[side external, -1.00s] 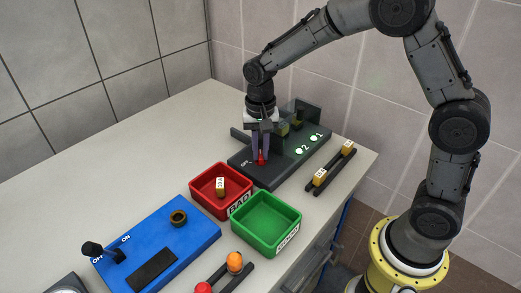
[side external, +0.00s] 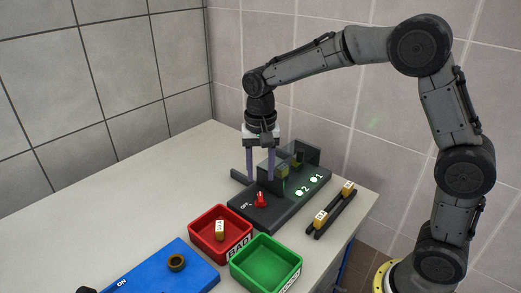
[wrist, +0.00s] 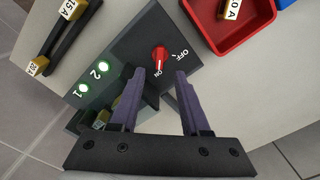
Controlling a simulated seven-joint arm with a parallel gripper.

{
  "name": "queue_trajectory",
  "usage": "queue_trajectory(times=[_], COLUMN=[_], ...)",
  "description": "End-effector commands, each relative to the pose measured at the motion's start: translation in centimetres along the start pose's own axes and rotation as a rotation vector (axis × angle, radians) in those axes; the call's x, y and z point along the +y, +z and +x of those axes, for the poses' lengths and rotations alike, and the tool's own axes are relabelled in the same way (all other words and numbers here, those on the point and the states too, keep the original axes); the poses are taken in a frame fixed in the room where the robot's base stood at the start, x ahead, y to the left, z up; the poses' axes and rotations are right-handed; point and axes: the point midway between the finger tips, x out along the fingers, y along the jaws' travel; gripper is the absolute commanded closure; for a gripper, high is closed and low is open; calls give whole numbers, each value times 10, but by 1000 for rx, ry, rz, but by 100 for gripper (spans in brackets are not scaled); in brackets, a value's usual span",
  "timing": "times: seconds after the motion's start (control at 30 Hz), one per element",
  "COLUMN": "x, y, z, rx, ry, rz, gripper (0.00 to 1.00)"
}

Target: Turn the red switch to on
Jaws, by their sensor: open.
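The red switch (side external: 261,200) sits on the dark grey box (side external: 290,212). In the wrist view the red switch (wrist: 160,54) lies just beyond my fingertips, with an OFF label on one side and an ON label below it. Its white mark appears to point toward ON. My gripper (side external: 260,179) is above the switch, fingers down, open and empty. In the wrist view my gripper (wrist: 159,74) shows its two purple fingers spread apart, clear of the knob.
Lights 1 and 2 on the box glow. A red bin (side external: 207,237) holding a fuse and a green bin (side external: 265,265) stand in front. A black rack (side external: 332,213) with fuses lies to the right. A blue panel (side external: 165,270) is at the front left.

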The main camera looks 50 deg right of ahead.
Motion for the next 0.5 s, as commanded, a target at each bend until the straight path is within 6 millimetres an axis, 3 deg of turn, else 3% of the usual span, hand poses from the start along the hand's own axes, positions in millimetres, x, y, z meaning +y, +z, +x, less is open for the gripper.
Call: queue_trajectory(times=[0.2,0.5], x=[0,0], y=[0,0], z=[-44,-68], rx=[2,0], ry=[-3,0], rz=[0,1], gripper=[54,54])
